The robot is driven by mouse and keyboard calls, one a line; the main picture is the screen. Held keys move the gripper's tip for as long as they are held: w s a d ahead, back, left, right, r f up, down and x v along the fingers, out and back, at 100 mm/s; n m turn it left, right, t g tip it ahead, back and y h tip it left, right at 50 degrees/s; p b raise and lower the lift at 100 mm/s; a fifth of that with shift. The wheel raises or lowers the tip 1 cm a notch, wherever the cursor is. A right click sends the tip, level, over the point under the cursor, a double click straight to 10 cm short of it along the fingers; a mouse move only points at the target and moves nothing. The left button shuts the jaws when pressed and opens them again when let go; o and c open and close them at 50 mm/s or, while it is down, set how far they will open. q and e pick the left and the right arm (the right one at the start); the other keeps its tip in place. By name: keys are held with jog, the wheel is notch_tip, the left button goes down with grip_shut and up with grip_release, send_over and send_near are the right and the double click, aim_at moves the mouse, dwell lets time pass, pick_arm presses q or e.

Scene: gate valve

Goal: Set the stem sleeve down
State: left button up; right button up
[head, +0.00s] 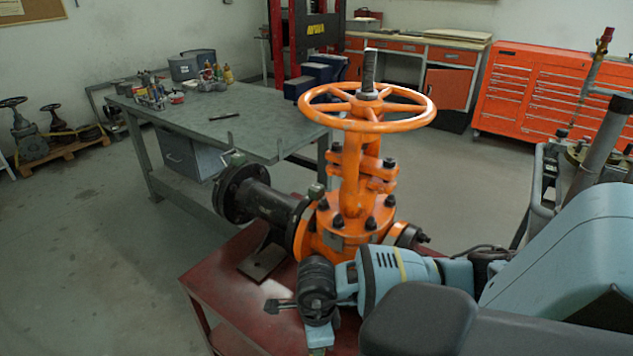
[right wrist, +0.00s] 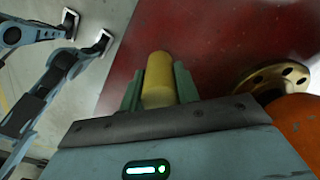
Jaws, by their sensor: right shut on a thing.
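The stem sleeve (right wrist: 158,80) is a yellow cylinder in the right wrist view. My right gripper (right wrist: 158,92) is shut on it, with one greenish finger on each side. The sleeve is over the red bench top (right wrist: 215,35); I cannot tell whether its end touches the surface. In the head view the right gripper (head: 319,337) is partly cut off at the bottom edge, and the sleeve is hidden there. The orange gate valve (head: 350,195) stands on the red bench (head: 222,277) behind my right wrist, its handwheel and threaded stem on top. My left gripper is not identifiable.
A brass-coloured flanged part (right wrist: 275,78) lies close to the right of the sleeve. Red surface is bare beyond the sleeve and left of the valve. The black pipe (head: 268,200) runs left from the valve. A grey workbench (head: 255,120) stands behind.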

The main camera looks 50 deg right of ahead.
jog(key=shift+f, duration=0.35)
jog(key=shift+f, duration=0.15)
jog(key=o, duration=1)
jog(key=shift+c, duration=0.2)
notch_tip(320, 180, up, 12)
jog(key=shift+r+p, duration=0.2)
jog(key=shift+p, duration=0.2)
